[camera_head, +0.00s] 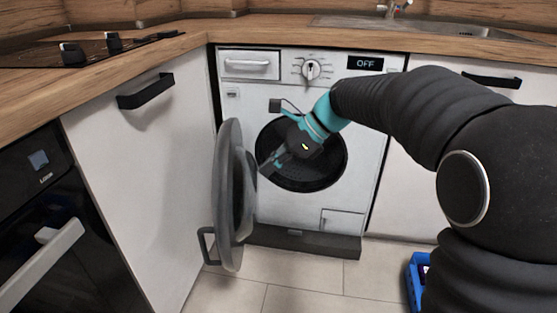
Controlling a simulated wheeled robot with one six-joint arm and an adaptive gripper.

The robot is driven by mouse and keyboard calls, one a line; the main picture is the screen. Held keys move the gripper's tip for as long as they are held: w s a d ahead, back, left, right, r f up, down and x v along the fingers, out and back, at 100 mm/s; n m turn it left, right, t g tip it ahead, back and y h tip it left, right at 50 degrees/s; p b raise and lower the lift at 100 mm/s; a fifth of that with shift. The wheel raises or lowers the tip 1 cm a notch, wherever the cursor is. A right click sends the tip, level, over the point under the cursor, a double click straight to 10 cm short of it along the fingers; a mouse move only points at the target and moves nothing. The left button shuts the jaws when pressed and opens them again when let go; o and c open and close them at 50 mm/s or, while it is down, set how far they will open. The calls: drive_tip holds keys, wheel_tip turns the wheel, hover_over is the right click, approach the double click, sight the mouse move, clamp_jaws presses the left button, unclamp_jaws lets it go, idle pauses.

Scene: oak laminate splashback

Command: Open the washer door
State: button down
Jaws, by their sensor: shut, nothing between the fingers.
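The white washer (283,215) stands under the wooden counter, its display reading OFF. Its round grey door (231,195) is swung wide open to the left, seen nearly edge-on. The dark drum opening (325,172) is exposed, partly hidden behind my gripper. My gripper (266,170) is shut and empty, in front of the opening and pointing left and down. Its tips are close to the inner side of the door; I cannot tell whether they touch it.
A white cabinet with a black handle (146,91) stands left of the washer, and an oven (40,220) at the far left. A cooktop (85,47) and a sink (425,29) are on the counter. A blue crate (414,276) is on the floor at lower right.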

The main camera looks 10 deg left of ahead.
drive_tip(key=a+f, duration=0.1)
drive_tip(key=a, duration=0.1)
drive_tip(key=a+f, duration=0.1)
drive_tip(key=s+a+f+b, duration=0.1)
drive_tip(key=a, duration=0.1)
drive_tip(key=shift+a+f, duration=0.15)
drive_tip(key=shift+a, duration=0.9)
